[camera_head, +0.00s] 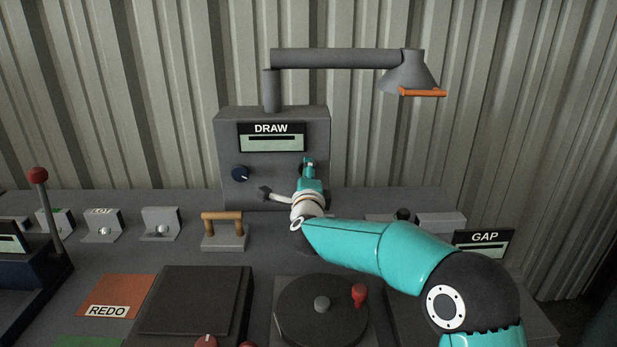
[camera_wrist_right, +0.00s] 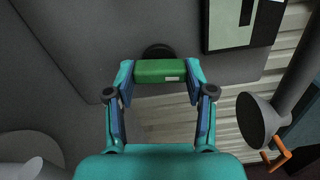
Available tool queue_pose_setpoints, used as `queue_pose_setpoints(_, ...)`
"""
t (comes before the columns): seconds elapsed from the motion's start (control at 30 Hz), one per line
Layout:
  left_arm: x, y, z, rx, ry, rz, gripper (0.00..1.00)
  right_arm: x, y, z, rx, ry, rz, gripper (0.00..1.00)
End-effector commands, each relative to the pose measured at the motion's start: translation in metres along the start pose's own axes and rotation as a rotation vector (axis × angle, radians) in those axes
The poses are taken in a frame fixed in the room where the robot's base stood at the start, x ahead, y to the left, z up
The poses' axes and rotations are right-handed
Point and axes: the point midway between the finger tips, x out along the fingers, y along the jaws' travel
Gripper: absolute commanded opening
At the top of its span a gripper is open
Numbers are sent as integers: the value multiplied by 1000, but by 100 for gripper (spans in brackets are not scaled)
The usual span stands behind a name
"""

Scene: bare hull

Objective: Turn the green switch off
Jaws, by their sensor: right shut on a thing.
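The green switch (camera_wrist_right: 158,70) shows in the right wrist view as a green bar with a small pale mark, in front of a dark round base on a grey panel. My right gripper (camera_wrist_right: 161,78) has one finger at each end of the bar and is shut on it. In the head view my right gripper (camera_head: 309,165) is at the front of the grey box (camera_head: 270,190) labelled DRAW, right of the dark blue knob (camera_head: 240,173). There the gripper and wrist hide the switch, so its setting is hard to read. My left gripper is not in view.
A grey lamp arm (camera_head: 335,58) with a shade (camera_head: 410,72) and orange bar stands above the box. A wooden handle (camera_head: 222,217), small switches, and a red-knobbed lever (camera_head: 38,175) are to the left. A turntable with a red knob (camera_head: 359,294) lies in front.

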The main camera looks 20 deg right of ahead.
Motion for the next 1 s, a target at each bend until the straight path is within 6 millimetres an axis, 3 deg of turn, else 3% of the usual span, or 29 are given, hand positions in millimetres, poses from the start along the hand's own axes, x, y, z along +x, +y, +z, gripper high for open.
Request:
queue_pose_setpoints(0.33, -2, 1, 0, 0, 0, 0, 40, -1, 4, 3, -151, -8, 7, 19)
queue_pose_setpoints(0.83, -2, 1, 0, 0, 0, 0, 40, -1, 6, 4, -174, -10, 10, 19)
queue_pose_setpoints(0.87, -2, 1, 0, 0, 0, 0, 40, -1, 6, 4, -175, -10, 10, 56)
queue_pose_setpoints(1.0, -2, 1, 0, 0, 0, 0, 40, -1, 5, 4, -173, -9, 9, 79)
